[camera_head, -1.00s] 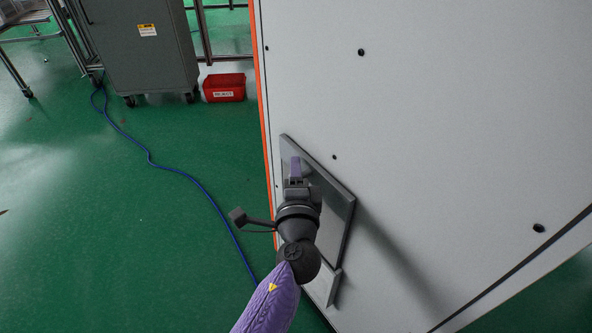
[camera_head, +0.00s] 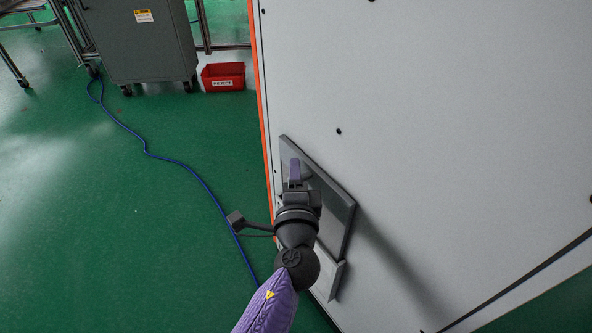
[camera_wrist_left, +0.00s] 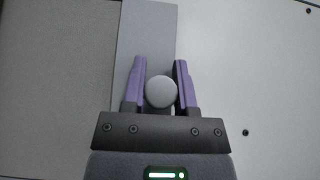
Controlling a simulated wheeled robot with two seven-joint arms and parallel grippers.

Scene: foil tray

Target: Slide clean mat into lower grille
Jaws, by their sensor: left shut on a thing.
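My left gripper (camera_head: 296,168) is shut on a pale round knob (camera_wrist_left: 161,92), which shows between its purple fingers in the left wrist view. In the head view the gripper is in front of a flat grey rectangular panel (camera_head: 336,218) beside the white cabinet face. A smaller pale grey piece (camera_head: 331,280) shows just below the panel, perhaps the lower grille; the arm partly hides both. Whether the panel is the clean mat, and whether it touches the lower piece, I cannot tell. My right gripper is not in view.
The white cabinet (camera_head: 470,130), with dark holes and an orange edge, fills the right side. Green floor with a blue cable (camera_head: 185,170) is open on the left. A red bin (camera_head: 222,77) and a grey wheeled cabinet (camera_head: 140,45) stand at the back.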

